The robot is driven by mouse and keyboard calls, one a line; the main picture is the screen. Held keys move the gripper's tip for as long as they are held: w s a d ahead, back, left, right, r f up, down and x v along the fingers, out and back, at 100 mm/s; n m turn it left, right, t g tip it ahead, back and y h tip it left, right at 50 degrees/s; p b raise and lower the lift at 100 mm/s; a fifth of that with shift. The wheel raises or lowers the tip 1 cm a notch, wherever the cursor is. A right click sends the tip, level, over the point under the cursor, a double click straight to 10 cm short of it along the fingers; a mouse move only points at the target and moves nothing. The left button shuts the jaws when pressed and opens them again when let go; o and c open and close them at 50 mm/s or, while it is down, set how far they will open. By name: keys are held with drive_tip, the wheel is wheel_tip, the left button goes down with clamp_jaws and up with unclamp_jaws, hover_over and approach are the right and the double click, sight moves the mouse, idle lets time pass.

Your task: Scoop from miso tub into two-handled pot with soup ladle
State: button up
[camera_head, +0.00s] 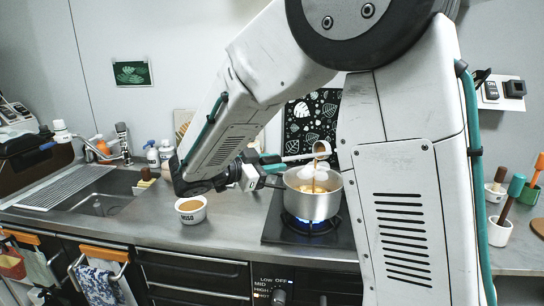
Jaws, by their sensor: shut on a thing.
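The miso tub (190,217) is a white tub with dark lettering and brown contents, standing on the counter left of the stove. The two-handled pot (312,204) is a steel pot on the burner, with pale pieces and brown matter inside. My gripper (262,171) is shut on the soup ladle (300,157) near its teal grip, left of the pot. The ladle's bowl is over the pot, tilted, and a brown streak runs down from it toward the pot's opening. My arm hides part of the counter behind. The fingertips are small and hard to make out.
Blue flame shows under the pot on the dark stove (275,229). A sink (105,200) with a drainer and several bottles is at the left. Utensils stand in a white holder (497,231) at the right. Bare counter lies around the tub.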

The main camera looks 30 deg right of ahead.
drive_tip(key=shift+a+f+h, duration=0.2)
drive_tip(key=shift+f+h, duration=0.4)
drive_tip(key=shift+f, duration=0.55)
drive_tip(key=shift+a+f+h, duration=0.2)
drive_tip(key=shift+f+h, duration=0.4)
drive_tip(key=shift+f, duration=0.55)
drive_tip(key=shift+f, duration=0.15)
